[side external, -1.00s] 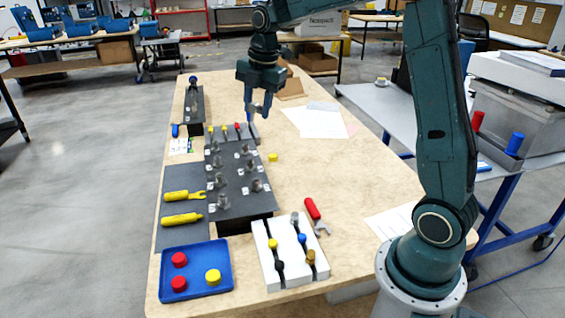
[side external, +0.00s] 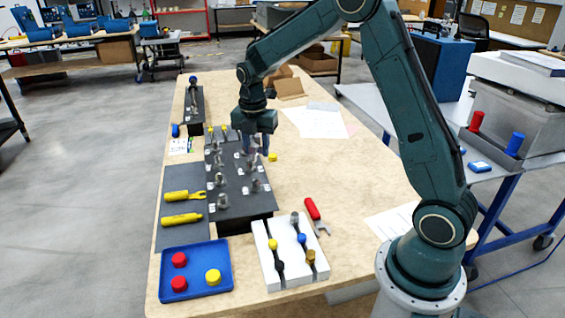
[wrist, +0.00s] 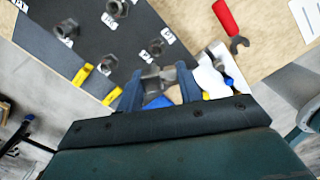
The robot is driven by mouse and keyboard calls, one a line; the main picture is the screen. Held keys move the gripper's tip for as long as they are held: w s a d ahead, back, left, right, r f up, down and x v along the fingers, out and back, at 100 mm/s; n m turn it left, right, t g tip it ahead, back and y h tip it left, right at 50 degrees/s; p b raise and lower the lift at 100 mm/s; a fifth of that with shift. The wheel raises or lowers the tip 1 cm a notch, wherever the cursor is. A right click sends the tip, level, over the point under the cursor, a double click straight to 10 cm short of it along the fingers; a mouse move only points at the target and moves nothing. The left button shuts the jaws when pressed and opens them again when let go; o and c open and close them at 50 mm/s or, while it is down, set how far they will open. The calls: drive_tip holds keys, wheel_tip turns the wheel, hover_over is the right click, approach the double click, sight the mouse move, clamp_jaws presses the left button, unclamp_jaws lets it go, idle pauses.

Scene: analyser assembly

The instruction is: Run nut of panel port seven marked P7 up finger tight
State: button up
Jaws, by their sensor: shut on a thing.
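My gripper (side external: 256,150) is over the far right part of the dark port panel (side external: 245,208), pointing down. In the wrist view the two blue fingers (wrist: 158,84) are shut on a grey metal piece (wrist: 157,77), which looks like a nut. I cannot tell whether this piece is touching a port. Several grey metal ports stand up from the panel with small white labels beside them; one port (wrist: 108,63) is left of the fingers in the wrist view.
Two yellow tools (side external: 183,207) lie left of the panel. A blue tray (side external: 195,290) with red and yellow caps and a white rack (side external: 283,285) are at the near end. A red-handled wrench (side external: 314,212) lies right of the panel. The right tabletop is mostly clear.

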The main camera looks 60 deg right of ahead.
drive_tip(key=shift+f, duration=0.25)
hover_over(259, 181)
drive_tip(key=shift+f, duration=2.55)
drive_tip(key=shift+f, duration=1.15)
idle(0.3)
drive_tip(key=o, duration=1.1)
drive_tip(key=shift+o, duration=0.2)
drive_tip(key=shift+r, duration=0.15)
drive_tip(key=r, duration=1.2)
drive_tip(key=shift+a+r, duration=0.4)
drive_tip(key=shift+r, duration=0.35)
drive_tip(key=shift+s, duration=0.1)
